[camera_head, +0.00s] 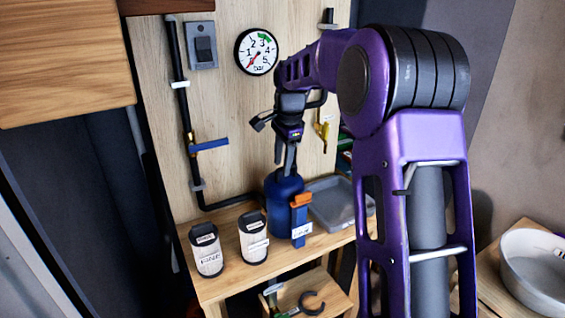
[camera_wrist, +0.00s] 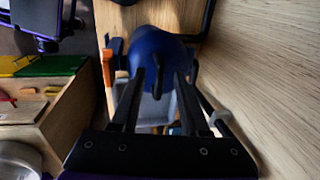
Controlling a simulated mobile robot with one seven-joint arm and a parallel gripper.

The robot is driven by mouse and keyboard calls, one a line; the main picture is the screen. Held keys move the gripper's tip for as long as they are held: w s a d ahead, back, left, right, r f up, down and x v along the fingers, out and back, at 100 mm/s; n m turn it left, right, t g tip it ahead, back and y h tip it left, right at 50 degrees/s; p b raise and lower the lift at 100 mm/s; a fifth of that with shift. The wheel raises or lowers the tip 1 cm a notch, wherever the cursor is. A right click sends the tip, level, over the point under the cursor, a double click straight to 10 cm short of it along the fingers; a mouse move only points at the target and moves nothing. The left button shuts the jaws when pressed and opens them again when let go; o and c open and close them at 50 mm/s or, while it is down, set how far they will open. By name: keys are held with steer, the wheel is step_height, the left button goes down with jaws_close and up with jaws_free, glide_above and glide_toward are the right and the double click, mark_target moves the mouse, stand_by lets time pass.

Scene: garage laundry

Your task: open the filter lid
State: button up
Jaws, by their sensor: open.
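The filter is a blue rounded housing (camera_head: 284,192) standing on the wooden shelf below the wall pipe. In the wrist view its blue domed top (camera_wrist: 152,45) fills the upper middle, with a dark upright bar or handle (camera_wrist: 158,75) on it. My gripper (camera_head: 284,166) points down just over the blue top in the head view. In the wrist view my gripper (camera_wrist: 160,78) has its two fingers apart, with the dark bar seen between them. I cannot tell whether the fingers touch it. The seam of the lid is hidden or too small to see.
An orange-topped blue piece (camera_head: 301,215) stands close in front of the housing. Two labelled containers (camera_head: 206,250) (camera_head: 254,238) stand left on the shelf (camera_head: 225,281). A grey tray (camera_head: 330,205) lies right. A blue-handled valve (camera_head: 208,145) and a gauge (camera_head: 256,51) are on the board.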

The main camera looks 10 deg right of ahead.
jaws_close()
stand_by(1.4)
